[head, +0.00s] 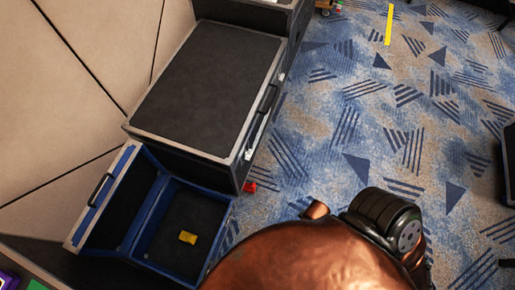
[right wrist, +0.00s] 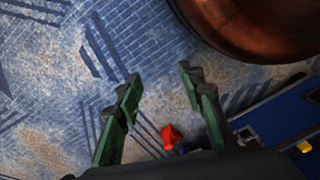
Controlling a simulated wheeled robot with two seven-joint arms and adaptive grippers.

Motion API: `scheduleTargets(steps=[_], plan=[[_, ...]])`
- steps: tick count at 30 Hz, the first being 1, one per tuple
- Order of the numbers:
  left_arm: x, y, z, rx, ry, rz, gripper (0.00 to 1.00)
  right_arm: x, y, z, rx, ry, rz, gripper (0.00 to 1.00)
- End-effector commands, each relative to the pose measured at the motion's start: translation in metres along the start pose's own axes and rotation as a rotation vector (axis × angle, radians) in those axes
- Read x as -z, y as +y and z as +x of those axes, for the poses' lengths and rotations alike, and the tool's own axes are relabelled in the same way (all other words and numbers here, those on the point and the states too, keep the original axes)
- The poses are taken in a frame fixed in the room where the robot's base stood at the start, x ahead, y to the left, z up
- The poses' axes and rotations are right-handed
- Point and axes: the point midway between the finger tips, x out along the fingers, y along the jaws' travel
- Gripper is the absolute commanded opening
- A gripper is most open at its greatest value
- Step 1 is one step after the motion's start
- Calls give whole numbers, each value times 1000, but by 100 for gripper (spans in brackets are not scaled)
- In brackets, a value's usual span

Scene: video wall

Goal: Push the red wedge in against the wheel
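The red wedge (head: 250,187) is small and sits on the carpet at the bottom corner of a dark flight case (head: 205,85). In the right wrist view the red wedge (right wrist: 170,134) shows low, between my green fingers and nearer the right one. My right gripper (right wrist: 158,76) is open and empty, its fingertips apart over the carpet. I cannot tell its height above the floor. The wheel is not clear; a small dark bluish shape lies against the wedge, and I cannot tell whether it is the wheel. My left gripper is not in view.
A blue-edged open case (head: 178,271) with a yellow block (head: 188,237) inside stands beside the dark case, lid raised. Patterned carpet (head: 390,110) is open to the right. A yellow strip (head: 389,25) lies far back. A dark object (head: 509,165) stands at the right edge.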

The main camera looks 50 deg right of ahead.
Motion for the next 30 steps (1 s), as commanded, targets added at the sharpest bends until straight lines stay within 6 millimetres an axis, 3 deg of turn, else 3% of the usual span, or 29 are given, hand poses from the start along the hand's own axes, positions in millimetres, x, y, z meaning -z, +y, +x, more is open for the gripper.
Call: scheduleTargets(steps=[5, 9, 12, 15, 18, 22, 30], plan=[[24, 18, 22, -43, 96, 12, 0, 59, 6, 55, 27, 69, -105, 50], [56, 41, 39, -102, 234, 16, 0, 140, 20, 115, 51, 166, -225, 55], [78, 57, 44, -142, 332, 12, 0, 200, 34, 147, 58, 238, -294, 55], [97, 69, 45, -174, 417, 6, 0, 252, 48, 166, 55, 302, -342, 55], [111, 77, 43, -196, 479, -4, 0, 290, 61, 176, 48, 351, -372, 55], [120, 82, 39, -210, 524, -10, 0, 318, 69, 179, 43, 387, -388, 55], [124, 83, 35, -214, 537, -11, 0, 324, 70, 176, 42, 398, -391, 55]])
